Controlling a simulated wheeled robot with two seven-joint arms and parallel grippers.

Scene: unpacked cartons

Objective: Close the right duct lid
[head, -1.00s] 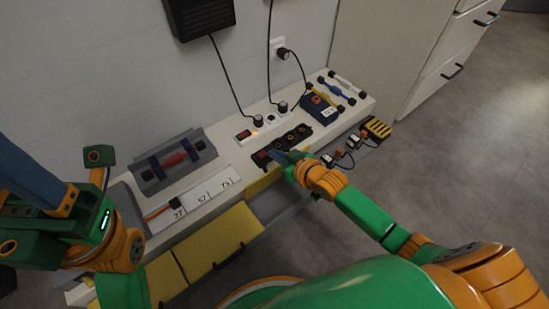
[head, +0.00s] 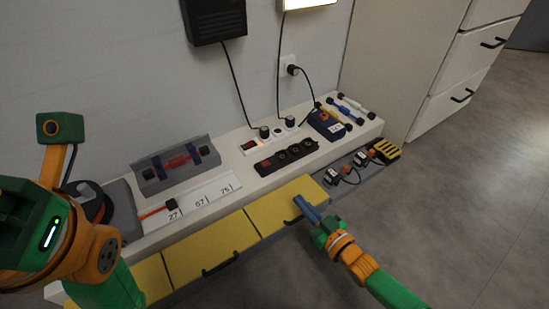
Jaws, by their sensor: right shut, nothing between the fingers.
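The right duct lid (head: 285,207) is yellow. It lies flat over the right part of the duct, about level with the yellow lid (head: 208,248) to its left. My right gripper (head: 299,203) is shut and empty. Its blue fingertips are at the lid's front edge near its right end, over the dark handle, which they partly hide. I cannot tell whether they press on the lid. My left arm is at the left edge of the head view, with its fingers out of the picture.
A black power strip (head: 287,156) and a white power strip lie on the bench behind the lid. Plugs and a yellow-black block (head: 384,151) sit in the grey open strip to the right. A grey holder (head: 176,164) stands at the back left. Floor at right is clear.

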